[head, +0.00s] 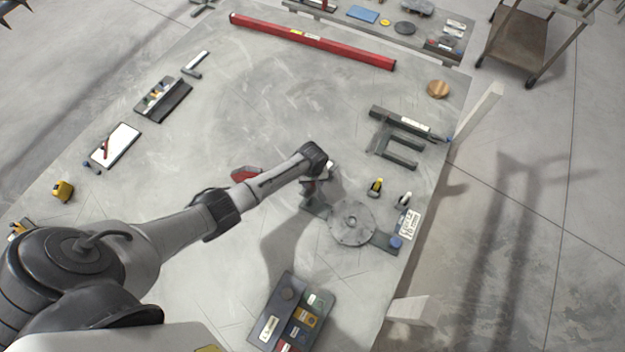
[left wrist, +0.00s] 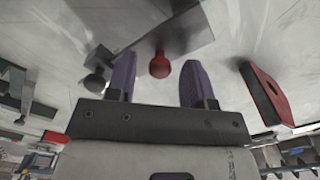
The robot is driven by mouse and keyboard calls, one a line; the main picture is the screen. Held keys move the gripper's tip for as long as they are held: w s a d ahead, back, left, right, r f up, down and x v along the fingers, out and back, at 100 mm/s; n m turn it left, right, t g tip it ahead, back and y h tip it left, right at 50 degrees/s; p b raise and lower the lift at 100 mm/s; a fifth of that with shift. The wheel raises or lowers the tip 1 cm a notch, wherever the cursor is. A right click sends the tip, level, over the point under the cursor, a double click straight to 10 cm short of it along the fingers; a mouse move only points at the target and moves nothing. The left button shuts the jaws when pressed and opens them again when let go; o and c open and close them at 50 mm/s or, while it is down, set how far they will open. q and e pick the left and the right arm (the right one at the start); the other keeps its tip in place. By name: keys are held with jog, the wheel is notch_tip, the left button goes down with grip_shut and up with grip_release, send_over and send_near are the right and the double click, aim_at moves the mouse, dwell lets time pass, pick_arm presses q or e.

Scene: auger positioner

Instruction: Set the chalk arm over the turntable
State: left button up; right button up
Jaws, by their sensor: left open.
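The turntable (head: 352,222) is a round grey disc on a dark base, with a blue knob (head: 396,242) at the base's right end. My left gripper (head: 316,188) is over the base's upper left end, beside the disc. In the left wrist view its two purple fingers (left wrist: 157,75) are apart. A red knob (left wrist: 160,66) shows between the fingertips, in front of a grey plate (left wrist: 170,38); I cannot tell whether the fingers touch it. This knobbed part may be the chalk arm, but my wrist largely hides it in the head view. My right gripper is not in view.
A red block (head: 245,174) lies beside my left forearm. A dark tray (head: 268,329) of parts lies at the near edge. A yellow-topped piece (head: 376,187) and a dark bracket (head: 397,147) stand right. A long red beam (head: 310,42) lies at the back. The middle is clear.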

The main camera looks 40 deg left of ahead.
pick_arm(q)
jog(key=shift+c, duration=0.2)
grip_shut()
dwell(0.3)
